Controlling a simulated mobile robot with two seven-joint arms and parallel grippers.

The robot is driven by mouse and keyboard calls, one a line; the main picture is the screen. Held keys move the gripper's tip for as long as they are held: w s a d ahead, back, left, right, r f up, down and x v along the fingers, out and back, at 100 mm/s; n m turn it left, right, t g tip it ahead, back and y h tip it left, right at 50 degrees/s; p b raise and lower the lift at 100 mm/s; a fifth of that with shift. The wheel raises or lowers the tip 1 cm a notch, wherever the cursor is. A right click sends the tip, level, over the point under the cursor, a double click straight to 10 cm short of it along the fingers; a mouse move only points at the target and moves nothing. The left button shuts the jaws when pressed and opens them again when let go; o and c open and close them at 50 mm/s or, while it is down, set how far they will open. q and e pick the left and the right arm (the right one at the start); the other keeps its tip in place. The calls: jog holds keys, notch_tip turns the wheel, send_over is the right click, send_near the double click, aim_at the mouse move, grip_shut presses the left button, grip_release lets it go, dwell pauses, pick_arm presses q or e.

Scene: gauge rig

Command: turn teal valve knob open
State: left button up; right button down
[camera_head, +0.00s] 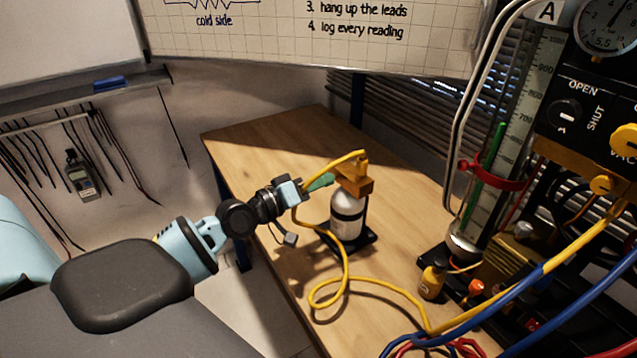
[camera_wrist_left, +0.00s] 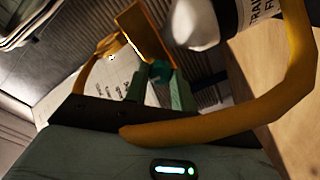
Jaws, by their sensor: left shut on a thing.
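The teal valve knob (camera_wrist_left: 160,70) shows in the left wrist view, beside a brass block (camera_wrist_left: 145,32). My left gripper (camera_head: 328,180) has green fingers and is shut on the knob, which sits between the fingertips. In the head view the fingers largely hide the knob. The brass block (camera_head: 355,183) sits on top of a white gas bottle (camera_head: 347,222) with a black band, which stands upright on a black base on the wooden table. How far the knob is turned cannot be told. My right gripper is not in view.
A yellow hose (camera_head: 345,263) runs from the brass block across the table (camera_head: 290,140) and, in the wrist view, passes close over my gripper. A gauge rig (camera_head: 577,115) with a glass column stands at the right, with a small yellow bottle (camera_head: 433,280) beside it. The table's back is clear.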

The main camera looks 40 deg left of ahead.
pick_arm(q)
jog(key=shift+r, duration=0.1)
jog(key=o, duration=1)
jog(key=b+v, duration=0.1)
jog(key=v, duration=0.6)
jog(key=shift+s+a+b, duration=0.15)
jog(key=shift+s+b, duration=0.2)
jog(key=shift+b, duration=0.05)
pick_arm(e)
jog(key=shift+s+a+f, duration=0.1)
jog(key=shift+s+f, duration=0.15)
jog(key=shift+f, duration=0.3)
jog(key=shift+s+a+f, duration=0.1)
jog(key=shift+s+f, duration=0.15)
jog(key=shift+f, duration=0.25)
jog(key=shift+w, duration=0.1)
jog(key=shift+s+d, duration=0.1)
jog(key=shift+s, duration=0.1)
